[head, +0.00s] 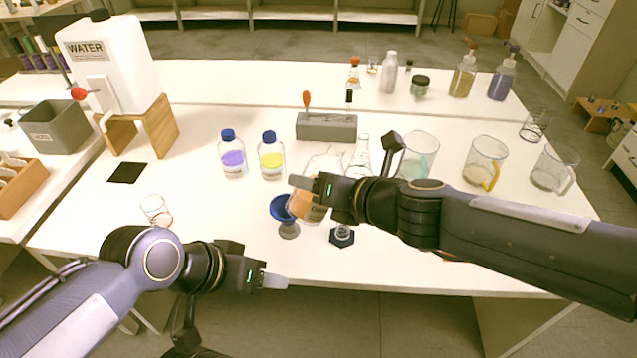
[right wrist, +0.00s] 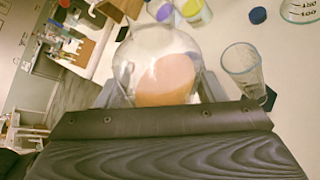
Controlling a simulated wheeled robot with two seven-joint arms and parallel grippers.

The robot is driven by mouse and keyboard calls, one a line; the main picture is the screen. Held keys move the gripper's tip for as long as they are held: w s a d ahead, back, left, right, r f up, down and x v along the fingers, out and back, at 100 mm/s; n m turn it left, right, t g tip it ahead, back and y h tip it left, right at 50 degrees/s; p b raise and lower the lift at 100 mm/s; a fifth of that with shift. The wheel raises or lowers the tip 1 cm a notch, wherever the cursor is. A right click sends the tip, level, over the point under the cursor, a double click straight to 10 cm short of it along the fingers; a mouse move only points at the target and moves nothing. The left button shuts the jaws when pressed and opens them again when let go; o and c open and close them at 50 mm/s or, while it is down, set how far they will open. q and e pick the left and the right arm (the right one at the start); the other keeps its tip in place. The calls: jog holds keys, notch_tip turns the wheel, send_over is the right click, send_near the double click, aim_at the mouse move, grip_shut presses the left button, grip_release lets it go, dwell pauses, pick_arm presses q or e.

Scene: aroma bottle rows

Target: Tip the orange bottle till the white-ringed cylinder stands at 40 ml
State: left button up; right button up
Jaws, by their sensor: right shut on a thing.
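My right gripper (head: 322,193) is shut on the orange bottle (head: 304,208), a clear bottle with orange liquid, above the table. In the right wrist view the bottle (right wrist: 150,60) is tilted, its liquid lying to one side. A clear marked cylinder (right wrist: 243,68) stands beside it in that view. In the head view only the lower part of a cylinder (head: 343,231) on a dark six-sided base shows below my right gripper. I cannot make out a white ring or its level. My left gripper (head: 272,282) is at the table's front edge; its fingers overlap.
Purple (head: 232,160) and yellow (head: 271,160) bottles stand behind, with a grey block (head: 326,127) and flask (head: 362,152). Beakers (head: 485,160) stand at right. The front left tabletop is mostly clear.

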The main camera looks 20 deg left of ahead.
jog(key=shift+w+r, duration=0.1)
jog(key=shift+r, duration=0.2)
jog(key=shift+f, duration=0.3)
jog(key=shift+f+m+g+y+b, duration=0.3)
jog(key=shift+f+m+g+b, duration=0.1)
jog(key=shift+f+m+b, duration=0.35)
dwell(0.4)
jog(key=shift+s+r+p, duration=0.1)
jog(key=shift+s+p, duration=0.1)
jog(key=shift+p, duration=0.15)
jog(key=shift+s+a+r+m+g+y+p, duration=0.15)
jog(key=shift+r+m+g+y+p, duration=0.2)
jog(key=shift+m, duration=0.1)
jog(key=shift+f, duration=0.1)
jog(key=shift+s+a+f+m+g+y, duration=0.15)
jog(key=shift+m+g+y, duration=0.15)
jog(key=shift+m, duration=0.2)
jog(key=shift+s+f+m+g+y, duration=0.1)
jog(key=shift+f+m+g+y, duration=0.2)
jog(key=shift+m, duration=0.3)
jog(key=shift+r+p, duration=0.15)
jog(key=shift+p, duration=0.2)
